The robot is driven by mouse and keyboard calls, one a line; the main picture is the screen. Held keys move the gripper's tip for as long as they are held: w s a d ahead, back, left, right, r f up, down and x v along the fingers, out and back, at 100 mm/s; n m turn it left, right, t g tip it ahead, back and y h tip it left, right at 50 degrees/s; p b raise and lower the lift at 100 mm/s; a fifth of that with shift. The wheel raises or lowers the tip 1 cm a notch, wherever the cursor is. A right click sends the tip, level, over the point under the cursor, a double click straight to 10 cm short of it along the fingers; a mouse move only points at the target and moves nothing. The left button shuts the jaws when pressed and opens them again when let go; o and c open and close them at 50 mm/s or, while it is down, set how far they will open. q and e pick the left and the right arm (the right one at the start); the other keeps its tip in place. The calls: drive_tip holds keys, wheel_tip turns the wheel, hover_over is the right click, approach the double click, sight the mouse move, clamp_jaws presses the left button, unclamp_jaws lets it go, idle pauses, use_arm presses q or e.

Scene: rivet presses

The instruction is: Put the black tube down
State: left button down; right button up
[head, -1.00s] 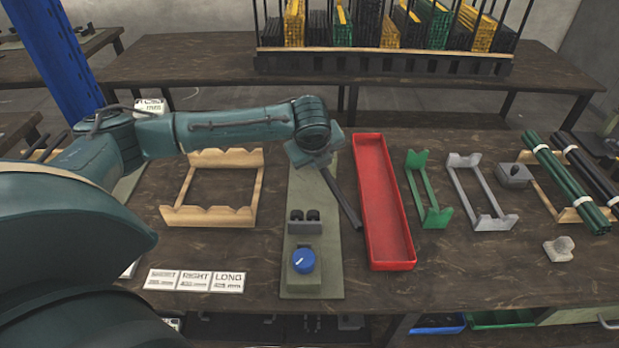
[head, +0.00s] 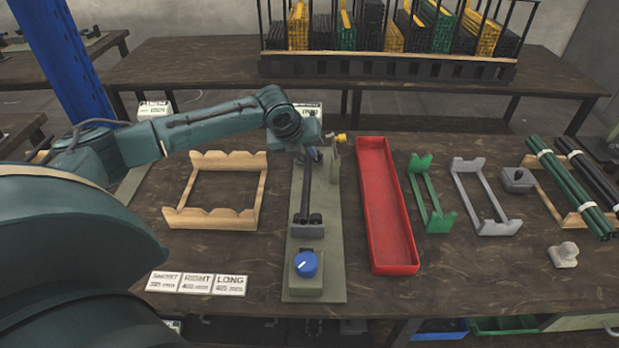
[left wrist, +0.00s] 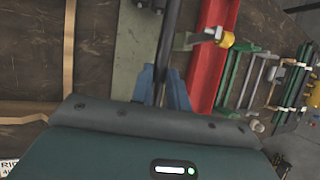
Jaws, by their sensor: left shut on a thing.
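The black tube (head: 306,188) runs lengthwise over the grey-green press plate (head: 330,262) in the head view. Its near end is at the grey block with black rollers (head: 306,230); I cannot tell whether it rests there. My left gripper (head: 310,153) is shut on the tube near its far part, which the gripper hides. In the left wrist view the tube (left wrist: 168,42) passes between the blue-grey fingers (left wrist: 163,88). A metal bracket with a yellow knob (head: 340,138) stands just right of the gripper. My right gripper is not in view.
A red tray (head: 382,255) lies empty right of the plate. A wooden rack (head: 210,220) stands left, green (head: 432,200) and grey (head: 485,205) cradles right. A blue knob (head: 305,264) sits at the plate's near end. Dark green tubes (head: 570,185) lie far right.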

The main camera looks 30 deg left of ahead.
use_arm(q)
wheel_tip(320, 180, down, 8)
drive_tip(key=shift+r+p, duration=0.15)
drive_tip(key=shift+p, duration=0.4)
drive_tip(key=c, duration=1.4)
unclamp_jaws()
drive_tip(key=shift+o, duration=0.2)
